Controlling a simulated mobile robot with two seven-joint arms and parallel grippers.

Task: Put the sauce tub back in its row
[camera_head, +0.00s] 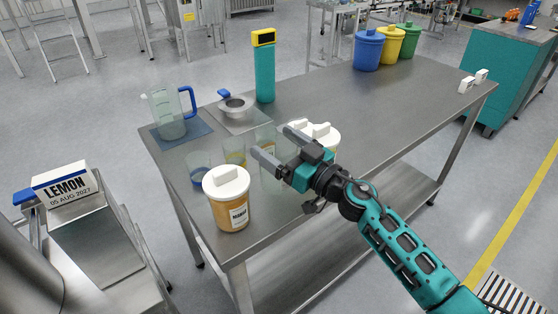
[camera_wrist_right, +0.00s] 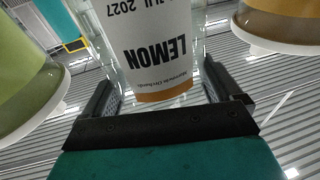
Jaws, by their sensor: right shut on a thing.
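My right gripper (camera_head: 272,145) reaches in from the lower right of the head view, above the near part of the steel table. It is shut on a clear tub (camera_head: 270,180). In the right wrist view the tub (camera_wrist_right: 160,50) sits between my fingers (camera_wrist_right: 160,90), its white label reading LEMON upside down with an orange band. An orange tub (camera_head: 228,212) with a white lid stands in front, left of the gripper. White-lidded tubs (camera_head: 322,134) stand behind the gripper, partly hidden. A green tub (camera_wrist_right: 25,75) shows in the wrist view. My left gripper is out of view.
Clear cups (camera_head: 197,172) stand left of the gripper. Several coloured canisters (camera_head: 368,50) are at the far end. The right half of the table (camera_head: 400,110) is mostly clear.

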